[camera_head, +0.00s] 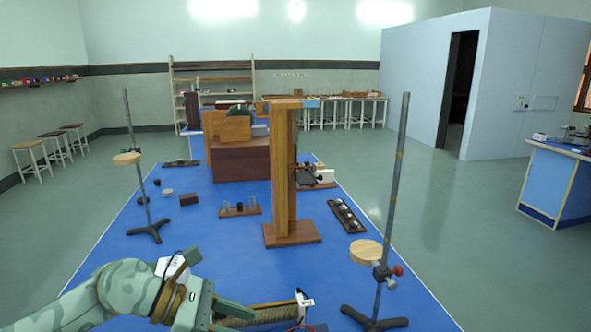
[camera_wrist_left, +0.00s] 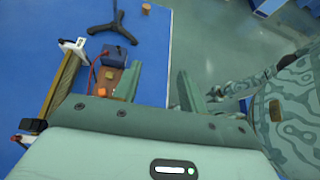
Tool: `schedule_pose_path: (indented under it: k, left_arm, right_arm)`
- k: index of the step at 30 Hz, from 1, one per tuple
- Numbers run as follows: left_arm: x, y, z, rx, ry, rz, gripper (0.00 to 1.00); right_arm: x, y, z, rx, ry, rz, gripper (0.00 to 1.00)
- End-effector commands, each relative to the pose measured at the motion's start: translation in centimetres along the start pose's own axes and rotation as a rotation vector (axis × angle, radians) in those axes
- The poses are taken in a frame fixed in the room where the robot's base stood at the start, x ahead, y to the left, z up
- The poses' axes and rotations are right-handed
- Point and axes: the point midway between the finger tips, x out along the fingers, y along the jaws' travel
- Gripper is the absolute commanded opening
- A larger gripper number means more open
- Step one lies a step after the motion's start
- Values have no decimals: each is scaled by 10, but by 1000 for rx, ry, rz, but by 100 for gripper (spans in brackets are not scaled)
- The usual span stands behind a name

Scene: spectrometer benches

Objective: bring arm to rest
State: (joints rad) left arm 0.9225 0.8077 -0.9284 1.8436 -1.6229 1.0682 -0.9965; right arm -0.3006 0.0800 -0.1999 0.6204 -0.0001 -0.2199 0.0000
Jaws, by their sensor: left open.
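My left arm comes in from the lower left in the head view, in pale green camouflage. Its gripper (camera_head: 212,285) is low over the near end of the blue bench (camera_head: 110,262). In the left wrist view the gripper (camera_wrist_left: 158,90) has its two fingers spread, with nothing held between them. A long coil apparatus (camera_head: 262,314) lies close beside the gripper; in the left wrist view it shows to the left of the fingers (camera_wrist_left: 62,88). I cannot tell whether a finger touches it.
A stand with a wooden disc (camera_head: 367,251) and heavy foot is right of the gripper; another stand (camera_head: 137,182) is at left. A tall wooden column (camera_head: 283,170) stands mid-bench. A dark block with red wire (camera_wrist_left: 117,56) lies by the coil.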

Motion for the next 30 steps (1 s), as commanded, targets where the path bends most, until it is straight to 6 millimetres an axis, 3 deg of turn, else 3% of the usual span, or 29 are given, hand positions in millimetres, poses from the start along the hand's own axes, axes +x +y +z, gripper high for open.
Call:
schedule_pose_path:
  k: [3, 5, 8, 10, 11, 13, 16, 18, 21, 26, 27, 30]
  left_arm:
    - [26, -25, 37, -140, -296, -13, 42]
    - [29, -34, 60, -265, -491, -2, 42]
    - [12, -30, 84, -583, -856, 58, 42]
    - [-12, -16, 77, -853, -1093, 138, 42]
    - [-23, -9, 66, -976, -1185, 182, 42]
    - [-48, 4, 24, -1274, -1377, 311, 42]
    - [-75, 2, -60, -1678, -1577, 546, 42]
    - [-85, -12, -111, -1884, -1651, 701, 42]
    - [-94, -40, -166, -2094, -1702, 900, 42]
    - [-103, -89, -228, -2322, -1720, 1179, 42]
    - [-105, -102, -240, 2311, 1678, -1217, 42]
    - [-110, -135, -266, 2214, 1529, -1271, 42]
  right_arm:
    - [0, 0, 0, 0, -1, 0, 42]
    - [0, 0, 0, 0, 0, 0, 42]
    - [0, 0, 0, 0, -1, 0, 42]
    - [0, 0, 0, 0, -1, 0, 42]
    - [0, 0, 0, 0, -1, 0, 42]
    - [0, 0, 0, 0, -1, 0, 42]
    - [0, 0, 0, 0, -1, 0, 42]
    - [0, 0, 0, 0, -1, 0, 42]
    - [0, 0, 0, 0, -1, 0, 42]
    - [0, 0, 0, 0, -1, 0, 42]
    - [0, 0, 0, 0, -1, 0, 42]
    - [0, 0, 0, 0, -1, 0, 42]
